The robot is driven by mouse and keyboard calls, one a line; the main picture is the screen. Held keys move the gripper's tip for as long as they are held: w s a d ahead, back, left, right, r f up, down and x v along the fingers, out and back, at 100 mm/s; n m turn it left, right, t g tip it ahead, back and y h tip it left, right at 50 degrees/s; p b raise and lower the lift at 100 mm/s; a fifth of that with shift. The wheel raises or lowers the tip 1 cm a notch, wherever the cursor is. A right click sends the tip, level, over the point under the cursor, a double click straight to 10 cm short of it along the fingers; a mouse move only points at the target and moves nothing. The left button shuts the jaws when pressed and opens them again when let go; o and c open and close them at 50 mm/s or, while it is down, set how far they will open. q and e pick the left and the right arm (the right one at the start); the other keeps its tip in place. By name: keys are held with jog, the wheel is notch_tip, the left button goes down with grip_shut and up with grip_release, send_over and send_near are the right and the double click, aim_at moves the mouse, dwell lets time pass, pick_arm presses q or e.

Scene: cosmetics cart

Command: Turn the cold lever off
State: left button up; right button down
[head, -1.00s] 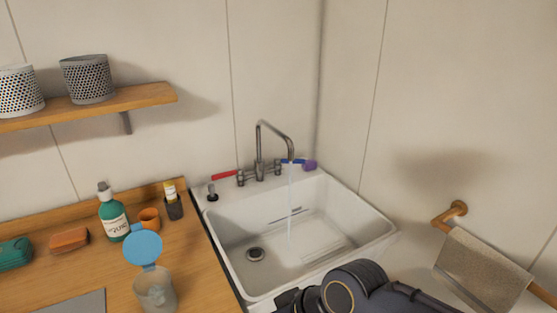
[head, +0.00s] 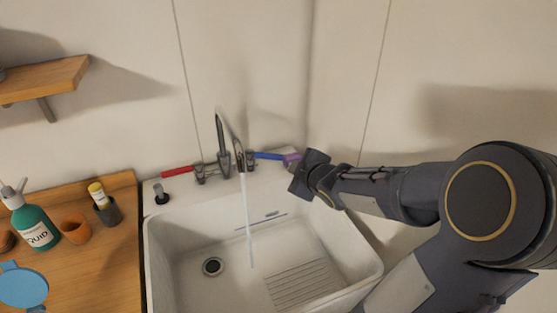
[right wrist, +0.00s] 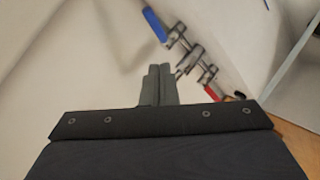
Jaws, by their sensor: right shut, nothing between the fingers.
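The blue lever (head: 268,156) sticks out to the right of the faucet (head: 224,160) in the head view. The red lever (head: 177,172) sticks out to the left. Water (head: 247,220) runs from the spout into the sink. My right gripper (head: 308,175) is over the sink's back right corner, right of the blue lever and apart from it. In the right wrist view its fingers (right wrist: 158,70) are shut and empty, with the blue lever (right wrist: 155,25) above and the red lever (right wrist: 211,91) to the right. My left gripper is not in view.
A purple sponge (head: 291,158) sits by the blue lever's end, close to my right gripper. The white sink (head: 155,255) is otherwise empty. A wooden counter (head: 115,240) with a green bottle (head: 36,228) and an orange cup (head: 75,229) is at the left.

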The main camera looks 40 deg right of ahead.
notch_tip(320, 180, down, 3)
jog(key=w+d+n+t+y, duration=0.2)
jog(key=d+n, duration=0.1)
jog(key=n, duration=0.3)
jog(key=n+y, duration=0.1)
send_near(275, 155)
jog(key=w+a, duration=0.4)
jog(key=shift+w+d+f+p, duration=0.95)
jog(key=shift+w+f+p, duration=0.05)
jog(key=shift+f, duration=0.05)
jog(key=shift+w+d+f, duration=0.25)
jog(key=shift+d, duration=0.15)
jog(key=shift+w+d+b, duration=0.45)
jog(key=shift+d+b, duration=0.05)
jog(key=shift+d, duration=0.35)
jog(key=shift+w+d, duration=1.15)
jog(key=shift+d, duration=0.15)
jog(key=shift+d+r, duration=0.1)
